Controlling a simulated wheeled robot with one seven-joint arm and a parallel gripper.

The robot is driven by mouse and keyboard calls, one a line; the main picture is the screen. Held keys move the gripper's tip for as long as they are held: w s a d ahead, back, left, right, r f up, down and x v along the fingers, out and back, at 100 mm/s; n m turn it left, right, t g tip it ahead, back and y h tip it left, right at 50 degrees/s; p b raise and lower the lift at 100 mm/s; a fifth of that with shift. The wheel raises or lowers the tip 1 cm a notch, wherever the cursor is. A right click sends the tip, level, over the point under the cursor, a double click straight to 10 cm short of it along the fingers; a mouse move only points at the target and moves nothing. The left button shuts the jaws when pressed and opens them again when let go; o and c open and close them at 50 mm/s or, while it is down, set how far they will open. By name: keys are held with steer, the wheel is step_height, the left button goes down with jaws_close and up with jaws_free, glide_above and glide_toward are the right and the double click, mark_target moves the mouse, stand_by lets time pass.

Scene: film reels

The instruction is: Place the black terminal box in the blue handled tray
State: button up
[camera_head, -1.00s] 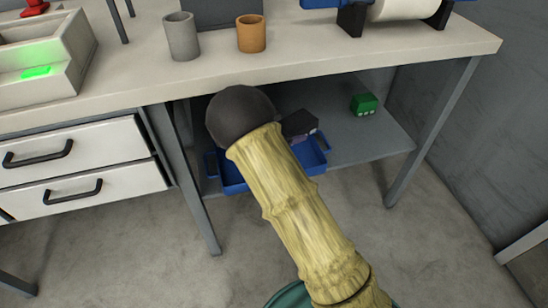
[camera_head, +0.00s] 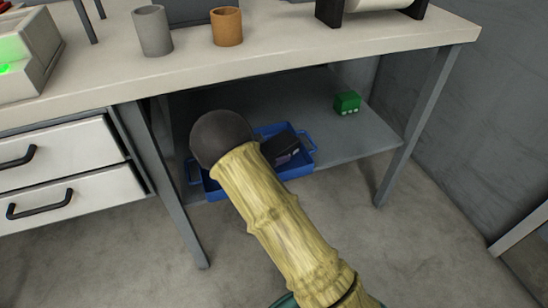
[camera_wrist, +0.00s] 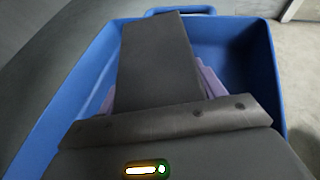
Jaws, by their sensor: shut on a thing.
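The blue handled tray (camera_head: 299,171) sits on the low shelf under the bench, partly behind my arm. The black terminal box (camera_head: 287,148), dark with small purplish parts, lies within the tray's outline in the head view. In the wrist view the tray walls (camera_wrist: 262,75) surround my dark gripper (camera_wrist: 157,35), which is shut on the box. Purplish stepped edges of the box (camera_wrist: 209,80) show on both sides of the dark gripper part. Most of the box is hidden there. I cannot tell whether it touches the tray floor.
A green terminal box (camera_head: 347,102) stands on the shelf (camera_head: 350,140) to the right of the tray. The bench top (camera_head: 300,60) overhangs the shelf, with a grey cup (camera_head: 152,31) and an orange cup (camera_head: 227,27) on it. A table leg (camera_head: 415,125) is at right.

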steer(key=shift+f, duration=0.3)
steer(key=o, duration=1.4)
steer(key=shift+r, duration=0.1)
steer(key=p+v, duration=0.3)
steer(key=v, duration=0.4)
steer(key=shift+w+r+p, duration=0.1)
steer(key=shift+p, duration=0.3)
steer(key=shift+s+a, duration=0.2)
steer(key=shift+a, duration=0.05)
steer(key=shift+s+a, duration=0.1)
